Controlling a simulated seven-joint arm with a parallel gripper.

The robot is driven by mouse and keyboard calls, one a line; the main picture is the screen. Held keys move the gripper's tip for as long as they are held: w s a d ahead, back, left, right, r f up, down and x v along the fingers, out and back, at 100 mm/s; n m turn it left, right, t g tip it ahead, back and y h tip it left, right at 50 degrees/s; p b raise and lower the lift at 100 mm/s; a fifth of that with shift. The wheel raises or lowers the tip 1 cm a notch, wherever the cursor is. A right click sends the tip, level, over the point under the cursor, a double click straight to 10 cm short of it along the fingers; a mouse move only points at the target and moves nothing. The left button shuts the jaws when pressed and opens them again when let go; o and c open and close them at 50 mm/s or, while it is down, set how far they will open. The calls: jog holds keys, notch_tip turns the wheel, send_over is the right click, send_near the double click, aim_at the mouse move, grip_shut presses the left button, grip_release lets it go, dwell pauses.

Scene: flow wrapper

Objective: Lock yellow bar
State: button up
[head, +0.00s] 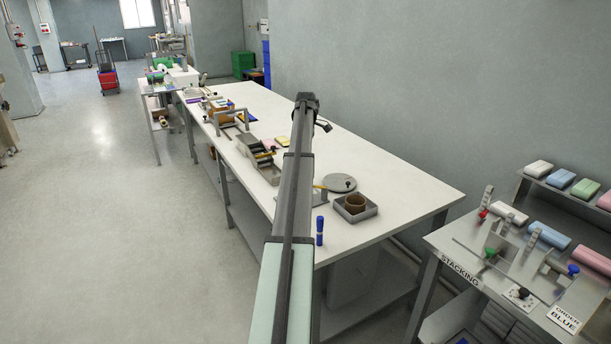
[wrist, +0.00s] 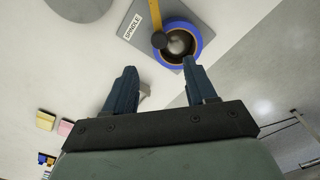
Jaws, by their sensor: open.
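The yellow bar (wrist: 155,16) runs down from the top edge of the wrist view. In the head view a short piece of the yellow bar (head: 319,187) shows just right of my arm, which hides the rest. The blue roll (wrist: 197,51) has a brown core and lies on a grey plate labelled SPINDLE (wrist: 138,35). My gripper (wrist: 158,65) is open and empty. Its fingertips are below the knob and roll in the picture, the right one close to the roll's rim.
A grey box with a brown round thing (head: 356,206) and a round grey disc (head: 339,183) stand right of the spindle. A metal fixture (head: 262,163) and yellow and pink blocks (head: 282,141) lie further left. The table (head: 400,185) is clear at right; its edge is near the spindle.

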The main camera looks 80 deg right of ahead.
notch_tip(320, 180, down, 9)
jog(key=shift+f, duration=0.1)
dwell(0.3)
grip_shut()
dwell(0.5)
